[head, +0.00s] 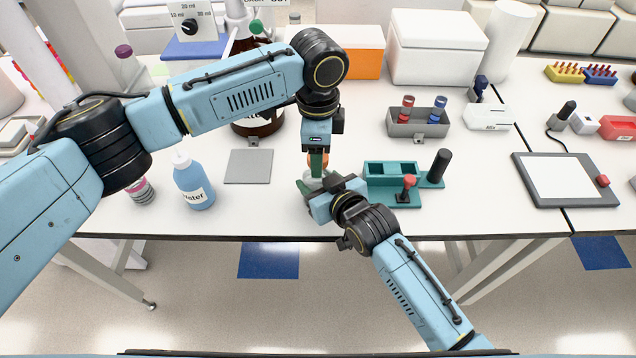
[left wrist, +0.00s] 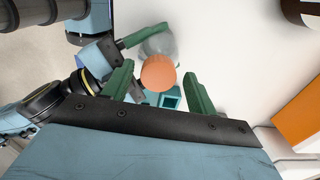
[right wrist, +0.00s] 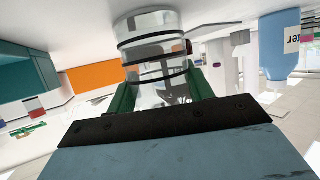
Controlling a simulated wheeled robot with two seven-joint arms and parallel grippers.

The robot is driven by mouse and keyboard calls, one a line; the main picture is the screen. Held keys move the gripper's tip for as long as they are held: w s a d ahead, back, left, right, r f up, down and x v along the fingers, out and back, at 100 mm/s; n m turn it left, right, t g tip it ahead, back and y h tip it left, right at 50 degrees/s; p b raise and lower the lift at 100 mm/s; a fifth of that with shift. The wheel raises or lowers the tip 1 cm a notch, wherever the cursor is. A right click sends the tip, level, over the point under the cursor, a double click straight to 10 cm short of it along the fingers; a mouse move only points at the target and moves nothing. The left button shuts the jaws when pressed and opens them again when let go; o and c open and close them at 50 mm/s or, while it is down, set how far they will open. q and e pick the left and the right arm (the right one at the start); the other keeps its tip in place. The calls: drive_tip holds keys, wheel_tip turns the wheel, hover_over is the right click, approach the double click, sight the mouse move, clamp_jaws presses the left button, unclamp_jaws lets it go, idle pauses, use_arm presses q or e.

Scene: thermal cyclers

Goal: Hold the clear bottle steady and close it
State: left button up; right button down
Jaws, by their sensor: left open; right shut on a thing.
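The clear bottle (head: 309,181) stands near the front edge of the bench, partly hidden in the head view. My right gripper (head: 322,186) is shut on it from the front; the right wrist view shows its glass body (right wrist: 152,45) between the two green fingers. The orange cap (left wrist: 158,72) shows over the bottle's top in the left wrist view, overlapping its outline. I cannot tell whether it is seated on the neck. My left gripper (left wrist: 160,74) points down from above, open, its fingers on either side of the cap with gaps. The cap (head: 317,160) is partly covered in the head view.
A teal holder (head: 405,196) with a red-handled and a black part stands just right of the bottle. A water bottle (head: 195,187) and a grey plate (head: 248,166) are to the left. A brown bottle (head: 258,122) stands behind my left arm.

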use_arm(q)
wheel_tip(320, 180, up, 12)
idle(0.5)
use_arm(e)
drive_tip(key=c, duration=0.5)
unclamp_jaws()
drive_tip(key=shift+d, duration=0.1)
use_arm(q)
drive_tip(key=shift+r+p, duration=0.65)
use_arm(e)
drive_tip(key=v, duration=1.3)
drive_tip(key=shift+r, duration=0.1)
